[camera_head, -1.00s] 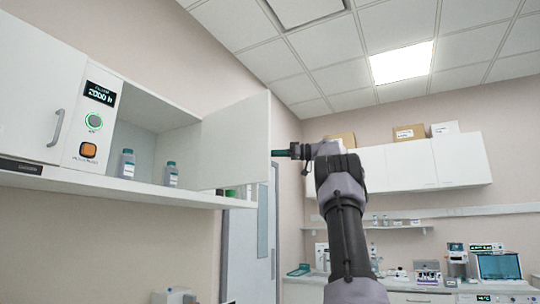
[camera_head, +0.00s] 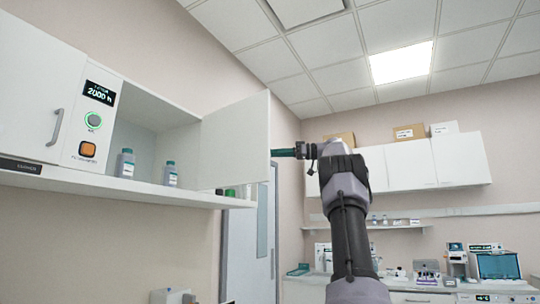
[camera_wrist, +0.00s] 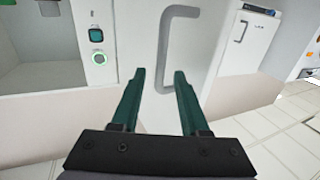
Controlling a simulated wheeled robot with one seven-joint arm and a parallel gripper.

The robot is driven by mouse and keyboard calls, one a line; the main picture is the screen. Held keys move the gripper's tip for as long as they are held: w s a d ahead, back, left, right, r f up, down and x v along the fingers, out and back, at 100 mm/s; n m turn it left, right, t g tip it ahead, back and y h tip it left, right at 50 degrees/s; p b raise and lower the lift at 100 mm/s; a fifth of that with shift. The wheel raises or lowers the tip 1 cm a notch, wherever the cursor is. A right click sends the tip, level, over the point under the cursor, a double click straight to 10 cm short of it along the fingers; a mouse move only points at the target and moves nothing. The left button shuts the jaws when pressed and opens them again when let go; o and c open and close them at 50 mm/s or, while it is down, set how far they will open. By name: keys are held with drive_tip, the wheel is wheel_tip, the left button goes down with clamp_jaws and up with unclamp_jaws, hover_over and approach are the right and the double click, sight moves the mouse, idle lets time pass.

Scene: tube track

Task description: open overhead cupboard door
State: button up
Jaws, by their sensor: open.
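The overhead cupboard (camera_head: 110,182) is on the left in the head view. Its white door (camera_head: 235,145) stands swung out from the right side of an open compartment. My gripper (camera_head: 274,153) is at the door's free edge, with its teal fingers pointing left and their tips close to the edge or partly hidden by it. In the wrist view my gripper (camera_wrist: 160,73) is open. A grey bar handle (camera_wrist: 166,45) on a white door face shows ahead, its lower part between the two fingertips. I cannot tell whether the fingers touch it.
Bottles (camera_head: 127,164) stand in the open compartment. A control panel (camera_head: 93,122) with a green-ringed button is left of it, then a closed door (camera_head: 35,90) with its own handle. More wall cupboards (camera_head: 430,160) and a bench with equipment are at the back right.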

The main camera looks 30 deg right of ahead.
drive_tip(key=v, duration=0.8)
drive_tip(key=shift+d, duration=0.15)
drive_tip(key=shift+s, duration=0.1)
